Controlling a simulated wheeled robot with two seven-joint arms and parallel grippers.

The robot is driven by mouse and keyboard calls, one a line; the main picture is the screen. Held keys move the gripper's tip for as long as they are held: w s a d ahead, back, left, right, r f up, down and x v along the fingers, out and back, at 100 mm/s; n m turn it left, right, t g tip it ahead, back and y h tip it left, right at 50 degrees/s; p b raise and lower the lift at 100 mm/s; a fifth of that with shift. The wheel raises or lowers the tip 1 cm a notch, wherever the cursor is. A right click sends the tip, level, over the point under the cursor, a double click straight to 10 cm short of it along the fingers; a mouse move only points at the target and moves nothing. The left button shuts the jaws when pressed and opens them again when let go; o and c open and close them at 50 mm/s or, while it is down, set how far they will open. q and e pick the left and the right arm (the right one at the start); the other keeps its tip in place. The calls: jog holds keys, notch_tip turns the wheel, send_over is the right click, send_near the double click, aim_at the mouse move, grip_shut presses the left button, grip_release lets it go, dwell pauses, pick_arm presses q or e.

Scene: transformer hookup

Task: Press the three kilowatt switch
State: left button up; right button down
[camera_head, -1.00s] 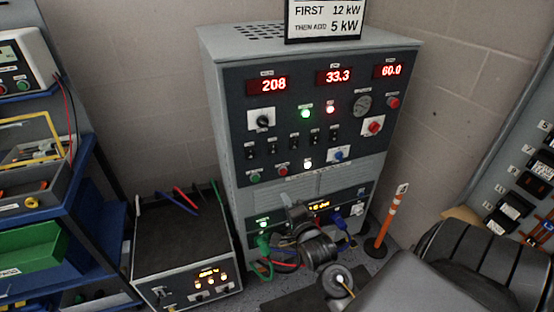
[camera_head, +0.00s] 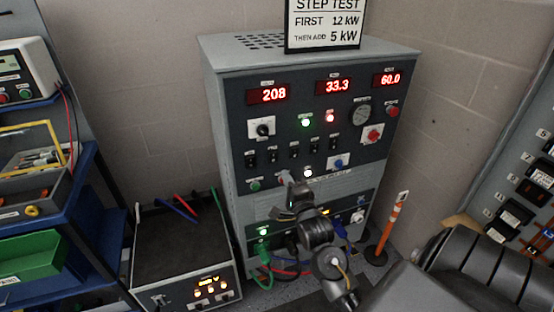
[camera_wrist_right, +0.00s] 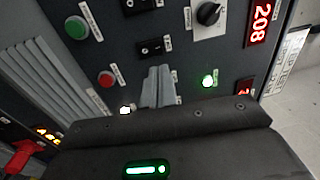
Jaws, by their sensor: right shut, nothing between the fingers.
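A row of several black rocker switches (camera_head: 272,156) runs across the front of the grey load bank cabinet (camera_head: 212,100). Their labels are too small to read, so I cannot tell which is the three kilowatt one. My right gripper (camera_head: 285,178) is shut and empty, below the row at button height. In the right wrist view its shut fingers (camera_wrist_right: 158,85) point at the panel close to a black switch (camera_wrist_right: 153,47). They may hide another switch; contact cannot be told. My left gripper is not in view.
A green button (camera_wrist_right: 77,27), a red button (camera_wrist_right: 106,78) and a selector knob (camera_wrist_right: 209,13) are near the fingers. A sign (camera_head: 325,24) stands on top. A grey unit (camera_head: 180,245) is at left, an orange post (camera_head: 391,225) at right.

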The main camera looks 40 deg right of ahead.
aim_at(274, 154)
jog(key=p+x, duration=0.1)
jog(key=x, duration=0.6)
jog(key=shift+w, duration=0.1)
jog(key=shift+w+d, duration=0.2)
jog(key=shift+w, duration=0.3)
